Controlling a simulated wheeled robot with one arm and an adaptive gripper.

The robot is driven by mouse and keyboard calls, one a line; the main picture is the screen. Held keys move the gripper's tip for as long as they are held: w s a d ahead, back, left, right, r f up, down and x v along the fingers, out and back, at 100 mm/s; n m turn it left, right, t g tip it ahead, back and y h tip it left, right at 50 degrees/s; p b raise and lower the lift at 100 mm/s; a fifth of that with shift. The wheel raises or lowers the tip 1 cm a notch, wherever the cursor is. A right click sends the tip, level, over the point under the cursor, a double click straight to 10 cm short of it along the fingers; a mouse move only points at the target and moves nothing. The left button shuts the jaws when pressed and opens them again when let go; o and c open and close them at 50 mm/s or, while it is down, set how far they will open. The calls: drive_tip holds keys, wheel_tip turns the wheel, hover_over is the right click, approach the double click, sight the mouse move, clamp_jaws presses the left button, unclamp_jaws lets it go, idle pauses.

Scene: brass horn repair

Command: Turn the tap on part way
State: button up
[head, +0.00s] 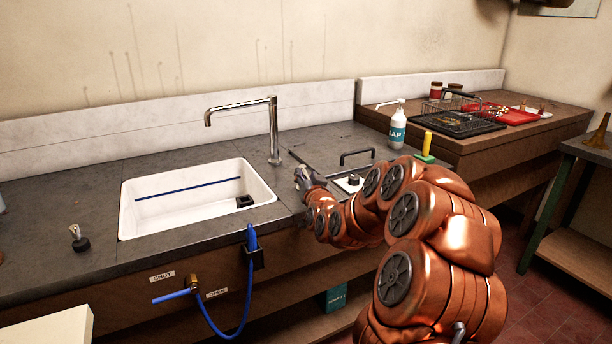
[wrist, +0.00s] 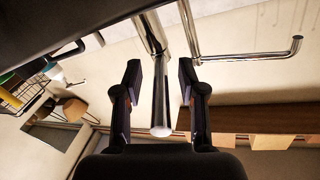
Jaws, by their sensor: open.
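The chrome tap (head: 273,130) stands behind the white sink (head: 128,210), its spout reaching left over the basin. Its spout also shows in the wrist view (wrist: 250,56). A chrome lever (wrist: 161,100) with a rounded end lies between the two dark fingers of my gripper (wrist: 160,72), with a gap visible on both sides. In the head view my gripper (head: 303,178) is just right of the tap's base, and the lever is mostly hidden there. A blue line (head: 185,188) runs along the basin's inner wall.
A brass valve (head: 193,282) with a blue handle and hose sits on the counter front by SHUT and OPEN labels. A soap bottle (head: 397,127), a black handle (head: 357,154) and a yellow-handled tool (head: 427,145) are right of my gripper. A dark plug (head: 79,238) stands left of the sink.

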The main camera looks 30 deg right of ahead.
drive_tip(key=shift+w, duration=0.25)
clamp_jaws()
idle(0.7)
